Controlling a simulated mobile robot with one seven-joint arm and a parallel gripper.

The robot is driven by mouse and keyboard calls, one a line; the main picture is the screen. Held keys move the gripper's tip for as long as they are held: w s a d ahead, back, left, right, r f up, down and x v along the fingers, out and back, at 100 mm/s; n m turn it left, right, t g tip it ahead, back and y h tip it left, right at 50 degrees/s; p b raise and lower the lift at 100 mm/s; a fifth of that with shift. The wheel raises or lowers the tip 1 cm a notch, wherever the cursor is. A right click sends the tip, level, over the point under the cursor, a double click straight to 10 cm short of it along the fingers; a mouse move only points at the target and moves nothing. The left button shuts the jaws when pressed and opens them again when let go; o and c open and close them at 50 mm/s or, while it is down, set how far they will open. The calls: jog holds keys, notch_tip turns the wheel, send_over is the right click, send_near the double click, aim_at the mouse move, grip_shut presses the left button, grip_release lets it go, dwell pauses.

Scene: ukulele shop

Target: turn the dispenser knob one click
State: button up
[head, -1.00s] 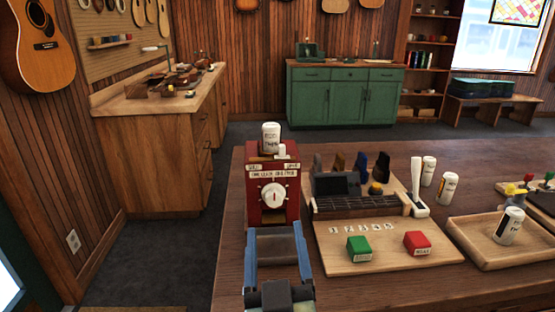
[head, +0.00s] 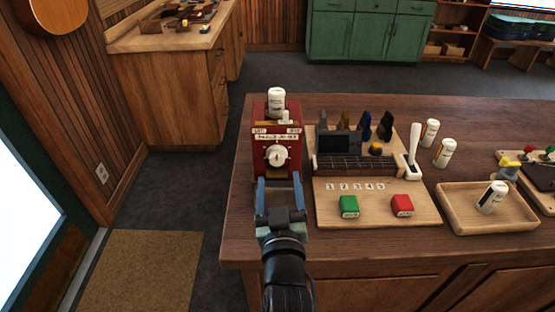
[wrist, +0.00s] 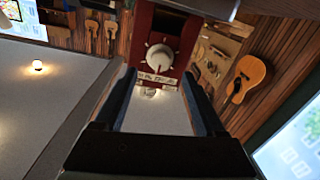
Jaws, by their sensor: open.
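The red dispenser (head: 264,128) stands upright at the table's left end, with a white bottle (head: 277,101) on top. Its round white knob (head: 278,156) with a red mark is on the front face. My gripper (head: 280,180) is open and empty, just in front of and slightly below the knob in the head view. In the wrist view the dispenser appears upside down, and its knob (wrist: 160,58) lies beyond and between the fingertips of my gripper (wrist: 163,84). The fingers look apart from the knob. My gripper hides the dispenser's lower front.
A tray (head: 462,219) holds a bottle. The wooden table (head: 235,226) has free room at its front left.

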aim_at(277, 162)
jog(key=shift+w+a+p, duration=0.15)
jog(key=shift+w+p, duration=0.25)
jog(key=shift+w, duration=2.6)
jog(key=shift+c, duration=0.2)
grip_shut()
